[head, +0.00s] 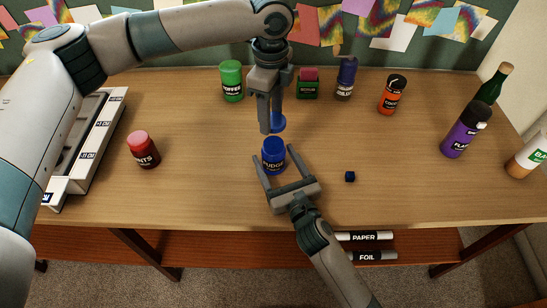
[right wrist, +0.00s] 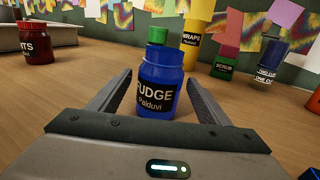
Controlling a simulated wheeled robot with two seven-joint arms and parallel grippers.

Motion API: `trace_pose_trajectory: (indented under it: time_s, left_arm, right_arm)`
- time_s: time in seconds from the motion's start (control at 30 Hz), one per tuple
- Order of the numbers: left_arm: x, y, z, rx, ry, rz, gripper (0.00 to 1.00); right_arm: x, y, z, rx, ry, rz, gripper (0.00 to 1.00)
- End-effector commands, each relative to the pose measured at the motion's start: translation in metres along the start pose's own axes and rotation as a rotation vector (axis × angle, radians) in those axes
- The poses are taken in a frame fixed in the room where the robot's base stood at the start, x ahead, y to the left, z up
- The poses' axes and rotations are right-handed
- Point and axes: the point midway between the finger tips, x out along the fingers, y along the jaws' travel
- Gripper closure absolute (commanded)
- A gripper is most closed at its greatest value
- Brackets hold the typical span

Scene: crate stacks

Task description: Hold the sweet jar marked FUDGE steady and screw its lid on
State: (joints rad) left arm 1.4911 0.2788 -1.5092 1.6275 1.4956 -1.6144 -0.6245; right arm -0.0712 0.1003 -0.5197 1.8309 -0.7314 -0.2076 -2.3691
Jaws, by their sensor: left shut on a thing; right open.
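The blue jar marked FUDGE (head: 273,158) stands upright near the middle of the table; its label also shows in the right wrist view (right wrist: 160,90). My right gripper (head: 272,153) is open around it, one finger on each side, with gaps visible in the right wrist view (right wrist: 159,76). My left gripper (head: 271,122) points down just behind and above the jar, shut on a blue lid (head: 280,123). The fingers hide part of this lid. The lid is apart from the jar.
A red jar (head: 142,150) stands at left beside a white rack (head: 85,150). A green jar (head: 231,82), a green box (head: 308,84) and other containers line the back. A purple bottle (head: 465,130) stands at right. A small dark cube (head: 350,176) lies right of my right gripper.

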Motion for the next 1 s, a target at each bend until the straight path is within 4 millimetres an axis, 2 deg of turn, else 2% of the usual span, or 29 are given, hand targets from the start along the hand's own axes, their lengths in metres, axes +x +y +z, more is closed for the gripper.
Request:
trace_pose_trajectory:
  time_s: [0.13,0.47,0.7,0.73,0.87,1.0]
  left_arm:
    - [0.000,0.000,0.000,0.000,0.000,0.000,0.73]
    - [0.000,0.000,0.000,0.000,0.000,0.000,0.73]
    - [0.000,0.000,0.000,0.000,0.000,0.000,0.73]
    - [0.000,0.000,0.000,0.000,0.000,0.000,0.73]
    - [0.003,0.000,0.000,0.000,0.000,0.001,0.73]
    - [0.016,0.001,0.000,0.000,0.000,0.003,0.73]
  right_arm:
    - [0.008,0.000,0.000,0.000,-0.001,0.000,0.29]
    - [0.010,0.000,0.000,0.000,0.000,0.000,0.29]
    - [0.010,0.000,0.000,0.000,0.000,0.000,0.86]
    - [0.010,0.000,0.000,0.000,0.000,0.000,0.91]
    - [0.010,0.000,0.000,0.000,0.000,0.000,0.91]
    - [0.010,0.000,0.000,0.000,0.000,0.000,0.91]
